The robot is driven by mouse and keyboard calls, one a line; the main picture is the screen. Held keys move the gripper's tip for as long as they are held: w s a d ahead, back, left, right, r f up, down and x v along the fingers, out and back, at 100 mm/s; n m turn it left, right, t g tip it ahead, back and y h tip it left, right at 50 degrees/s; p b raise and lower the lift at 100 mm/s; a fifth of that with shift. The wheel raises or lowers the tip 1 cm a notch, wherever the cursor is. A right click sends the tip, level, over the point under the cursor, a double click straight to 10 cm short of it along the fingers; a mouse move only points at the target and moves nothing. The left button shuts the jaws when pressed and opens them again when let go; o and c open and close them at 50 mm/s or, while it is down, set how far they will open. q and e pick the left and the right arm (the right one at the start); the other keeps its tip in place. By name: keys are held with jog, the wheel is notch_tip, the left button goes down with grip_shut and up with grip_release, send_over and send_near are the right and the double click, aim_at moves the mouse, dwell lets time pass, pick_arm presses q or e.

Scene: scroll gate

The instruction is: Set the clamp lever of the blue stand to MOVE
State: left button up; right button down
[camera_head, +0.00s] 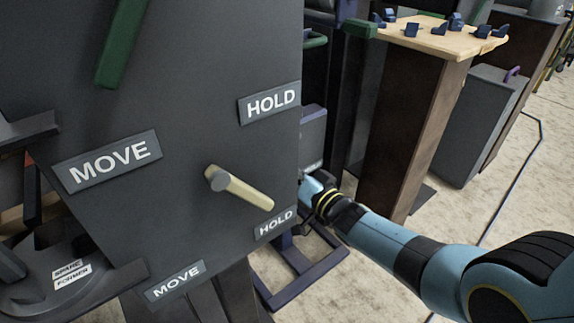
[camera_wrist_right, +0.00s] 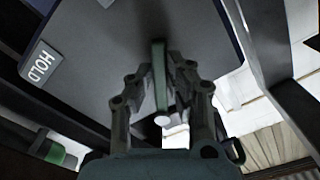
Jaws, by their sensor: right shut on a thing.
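The blue stand shows in the head view as a dark blue-violet box (camera_head: 313,135), partly behind the large dark panel, with a blue foot frame (camera_head: 312,272) on the floor. My right arm comes in from the right. Its gripper is mostly hidden behind the panel's edge in the head view. In the right wrist view my right gripper (camera_wrist_right: 160,100) is shut on a thin grey-green lever (camera_wrist_right: 158,58) in front of a dark plate (camera_wrist_right: 110,65). A HOLD label (camera_wrist_right: 40,62) is at that plate's left. No MOVE label is readable there. My left gripper is not in view.
The near dark panel (camera_head: 185,130) carries a cream lever (camera_head: 245,190) pointing toward a small HOLD label (camera_head: 275,222), and a green lever (camera_head: 120,45). MOVE labels (camera_head: 108,161) are at its left. A wooden-topped stand (camera_head: 440,37) is behind my right arm.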

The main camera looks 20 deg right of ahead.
jog(key=c, duration=1.3)
grip_release()
jog(key=v, duration=1.2)
